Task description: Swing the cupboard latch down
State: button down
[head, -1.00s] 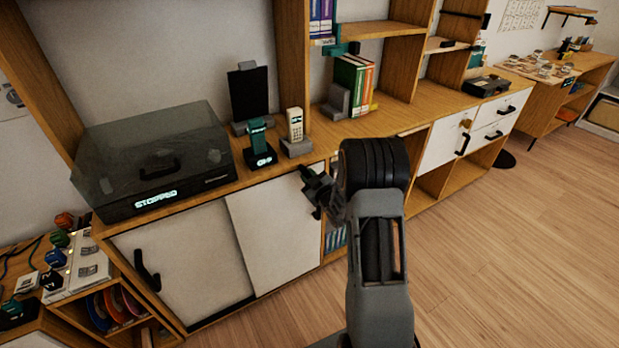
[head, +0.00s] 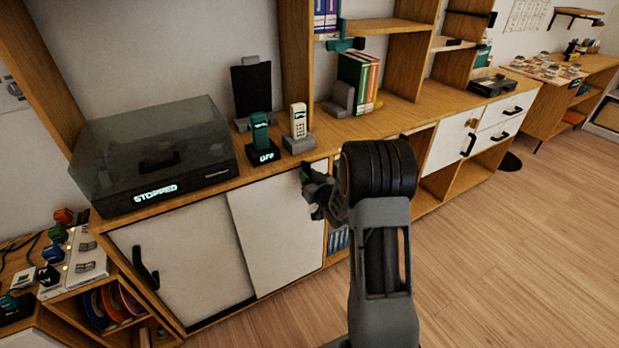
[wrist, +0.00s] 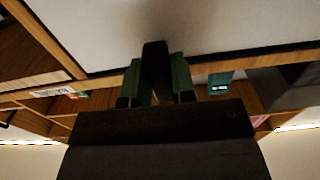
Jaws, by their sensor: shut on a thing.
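A small tan piece that looks like the latch (head: 472,122) sits at the upper edge of the white cupboard door (head: 448,143), beside the drawers at the right. It is small here, and its exact position is unclear. My gripper (head: 314,192) is well to the left of it, at the upper right of a white sliding panel (head: 272,230). In the wrist view its green-padded fingers (wrist: 157,82) are shut on a dark upright handle (wrist: 155,50) in front of a white panel. My arm hides part of the cabinet behind it.
A dark lidded player (head: 155,160) reading STOPPED, a teal device (head: 261,132) with an OFF display and a handset (head: 298,122) stand on the cabinet top. A black handle (head: 146,268) is on the left panel. The wooden floor (head: 490,270) is clear at right.

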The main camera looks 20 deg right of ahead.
jog(key=c, duration=1)
grip_release()
jog(key=shift+o, duration=0.2)
jog(key=s+d, duration=0.1)
jog(key=s, duration=1.2)
jog(key=shift+s+d, duration=0.25)
jog(key=shift+s, duration=0.15)
